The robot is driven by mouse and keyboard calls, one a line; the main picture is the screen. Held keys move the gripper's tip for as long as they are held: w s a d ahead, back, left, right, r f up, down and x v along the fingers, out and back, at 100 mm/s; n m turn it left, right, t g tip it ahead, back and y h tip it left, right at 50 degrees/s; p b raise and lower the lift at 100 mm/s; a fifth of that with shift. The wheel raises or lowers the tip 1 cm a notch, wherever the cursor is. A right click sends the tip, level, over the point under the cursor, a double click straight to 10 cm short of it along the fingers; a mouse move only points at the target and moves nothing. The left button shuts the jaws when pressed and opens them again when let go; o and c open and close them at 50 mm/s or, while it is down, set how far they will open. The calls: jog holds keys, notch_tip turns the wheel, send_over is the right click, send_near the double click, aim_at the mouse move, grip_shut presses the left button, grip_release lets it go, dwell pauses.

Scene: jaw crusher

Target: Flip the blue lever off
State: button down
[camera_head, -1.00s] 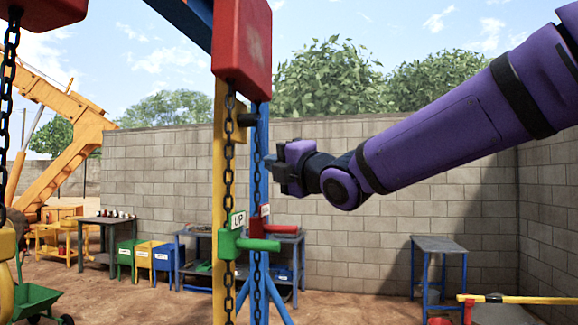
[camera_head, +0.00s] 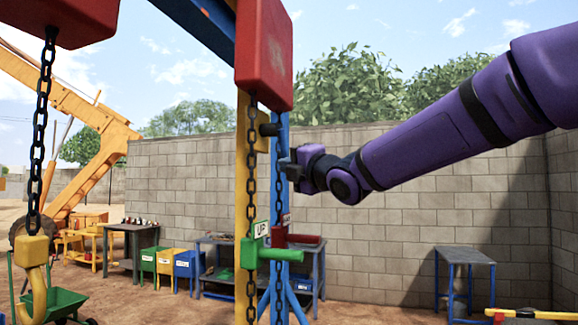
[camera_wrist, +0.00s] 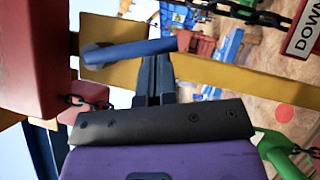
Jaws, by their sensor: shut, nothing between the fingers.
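The blue lever (camera_wrist: 135,50) shows in the wrist view as a blue rod lying across the yellow beam (camera_wrist: 225,78). My gripper (camera_wrist: 155,62) is shut and empty, with its black fingertips at the underside of the rod in the picture; I cannot tell whether they touch it. In the head view my gripper (camera_head: 287,168) is beside the blue post, below the red block (camera_head: 264,55); I cannot make out the blue lever there.
A green lever (camera_head: 270,252) with an UP sign (camera_head: 261,229) sits lower on the yellow post (camera_head: 242,195). A DOWN sign (camera_wrist: 305,30) shows in the wrist view. Chains (camera_head: 252,170) hang by the posts. Work tables (camera_head: 466,256) stand by the wall.

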jog(key=shift+w+d+n+y, duration=0.1)
jog(key=shift+w+n+y, duration=0.15)
jog(key=shift+n+y, duration=0.05)
jog(key=shift+w, duration=0.1)
jog(key=w+d+r+n+g+y, duration=0.1)
jog(key=w+r+n+g+y, duration=0.1)
jog(key=n, duration=0.8)
jog(key=w+d+r+n+g+y, duration=0.1)
jog(key=w+r+n+g+y, duration=0.2)
jog(key=n+g+y, duration=0.3)
jog(key=shift+w+d+r+n+y, duration=0.2)
jog(key=shift+w+n+y, duration=0.85)
jog(key=shift+n, duration=1.45)
jog(key=shift+s+n+y, duration=0.2)
jog(key=shift+n+y, duration=0.05)
jog(key=shift+n, duration=0.05)
jog(key=shift+f, duration=0.1)
